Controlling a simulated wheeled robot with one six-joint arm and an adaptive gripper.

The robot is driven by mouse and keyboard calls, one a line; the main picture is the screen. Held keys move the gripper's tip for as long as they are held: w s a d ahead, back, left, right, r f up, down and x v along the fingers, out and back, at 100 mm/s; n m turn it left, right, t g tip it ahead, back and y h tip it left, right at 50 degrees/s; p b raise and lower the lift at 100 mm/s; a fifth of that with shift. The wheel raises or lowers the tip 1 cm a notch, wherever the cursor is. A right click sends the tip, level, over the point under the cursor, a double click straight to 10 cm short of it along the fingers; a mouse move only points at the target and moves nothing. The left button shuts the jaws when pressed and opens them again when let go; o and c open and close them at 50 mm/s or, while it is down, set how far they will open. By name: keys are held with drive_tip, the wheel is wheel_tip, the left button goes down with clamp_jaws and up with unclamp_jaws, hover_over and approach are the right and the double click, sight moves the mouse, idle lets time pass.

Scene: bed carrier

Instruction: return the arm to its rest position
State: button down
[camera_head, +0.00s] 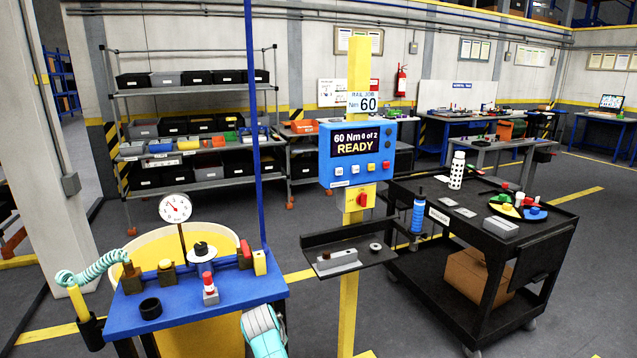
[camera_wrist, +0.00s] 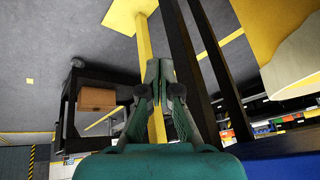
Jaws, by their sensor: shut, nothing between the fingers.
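My gripper (camera_wrist: 159,72) is in the middle of the wrist view, its two fingers drawn together with nothing between them. The fingertips cannot be made out in the head view. The bench edge also shows at the right of the wrist view (camera_wrist: 285,150).
A yellow post (camera_head: 355,230) carries a blue display reading "60 Nm 0 of 2 READY" (camera_head: 356,143) and a dark shelf (camera_head: 322,238). A black cart (camera_head: 470,225) with a cardboard box (camera_head: 478,280) stands right. A teal coiled hose (camera_head: 95,274) hangs at the bench's left. Racks line the wall.

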drive_tip(key=s+d+f+n+t+y, duration=0.1)
drive_tip(key=s+d+f, duration=0.5)
drive_tip(key=f, duration=0.2)
drive_tip(key=s+d+f+n+t, duration=0.1)
drive_tip(key=s+d+f, duration=0.55)
drive_tip(key=f, duration=0.25)
drive_tip(key=s+d+f+t, duration=0.1)
drive_tip(key=s+d+f, duration=0.15)
drive_tip(key=s, duration=0.25)
drive_tip(key=s+d+f, duration=0.1)
drive_tip(key=s+d, duration=0.2)
drive_tip(key=s, duration=0.3)
drive_tip(key=s+d+r+n+t, duration=0.1)
drive_tip(key=s+d+r, duration=0.2)
drive_tip(key=s, duration=0.6)
drive_tip(key=s+d+r+n+t, duration=0.1)
drive_tip(key=s+d+r+t, duration=0.2)
drive_tip(key=s, duration=0.6)
drive_tip(key=s+d+r, duration=0.4)
drive_tip(key=s, duration=0.5)
drive_tip(key=s+d+r+t, duration=0.1)
drive_tip(key=s+r, duration=0.5)
drive_tip(key=r, duration=0.4)
drive_tip(key=s+d+r+n+t, duration=0.1)
drive_tip(key=s+r, duration=0.5)
drive_tip(key=r, duration=0.4)
drive_tip(key=shift+s+r, duration=0.3)
